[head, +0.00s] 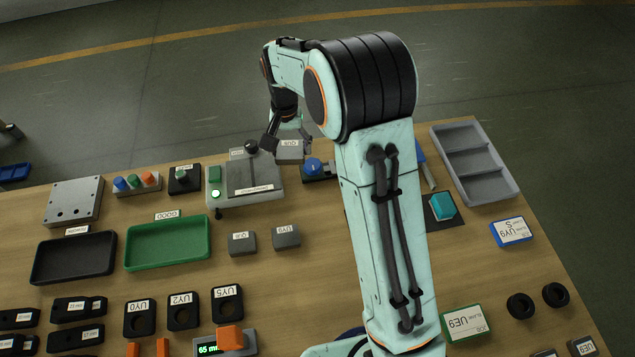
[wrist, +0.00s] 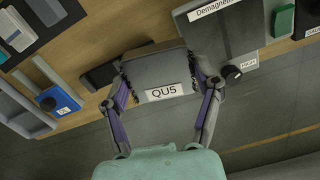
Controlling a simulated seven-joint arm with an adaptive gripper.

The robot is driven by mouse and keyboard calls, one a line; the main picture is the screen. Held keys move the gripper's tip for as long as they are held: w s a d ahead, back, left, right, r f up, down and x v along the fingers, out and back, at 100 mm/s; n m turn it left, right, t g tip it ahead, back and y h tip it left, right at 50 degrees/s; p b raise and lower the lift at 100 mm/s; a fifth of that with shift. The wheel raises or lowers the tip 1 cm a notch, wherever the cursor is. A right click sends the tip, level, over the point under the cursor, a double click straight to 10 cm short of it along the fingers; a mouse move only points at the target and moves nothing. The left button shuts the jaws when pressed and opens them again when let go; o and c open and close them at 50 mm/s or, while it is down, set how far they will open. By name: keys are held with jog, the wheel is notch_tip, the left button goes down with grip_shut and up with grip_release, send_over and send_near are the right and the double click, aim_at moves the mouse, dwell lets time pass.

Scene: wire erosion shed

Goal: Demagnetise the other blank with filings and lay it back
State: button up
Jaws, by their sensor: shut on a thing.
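My gripper (head: 287,141) is shut on a grey blank (head: 290,153), one finger on each side of it. In the wrist view my gripper (wrist: 164,84) holds this blank (wrist: 158,72), whose white label reads QU5. The held blank is beside the grey demagnetiser (head: 265,173), near its back right corner; its exact height is hard to tell. The demagnetiser (wrist: 228,35) also shows in the wrist view. Two dark grey labelled blanks, a left one (head: 242,242) and a right one (head: 286,237), sit on the table in front of it.
A green tray (head: 168,262) and a black tray (head: 72,279) lie left on the table. A blue-knobbed unit (head: 315,168) stands right of the demagnetiser. A grey compartment tray (head: 462,141) is at the far right. Black holed blocks (head: 183,325) stand in front.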

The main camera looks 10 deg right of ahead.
jog(key=n, duration=0.1)
send_near(263, 173)
jog(key=w+a+r, duration=0.1)
jog(key=a, duration=0.1)
jog(key=a+f, duration=0.2)
jog(key=a, duration=0.1)
jog(key=shift+s+f+n, duration=0.15)
jog(key=shift+s+n, duration=0.2)
jog(key=shift+n, duration=0.05)
jog(key=shift+s+a+f, duration=0.1)
jog(key=shift+a+f, duration=0.15)
jog(key=shift+f, duration=2.2)
jog(key=shift+f, duration=0.35)
jog(key=shift+d, duration=0.15)
jog(key=shift+d, duration=1.25)
jog(key=shift+d, duration=0.1)
jog(key=shift+d, duration=1.25)
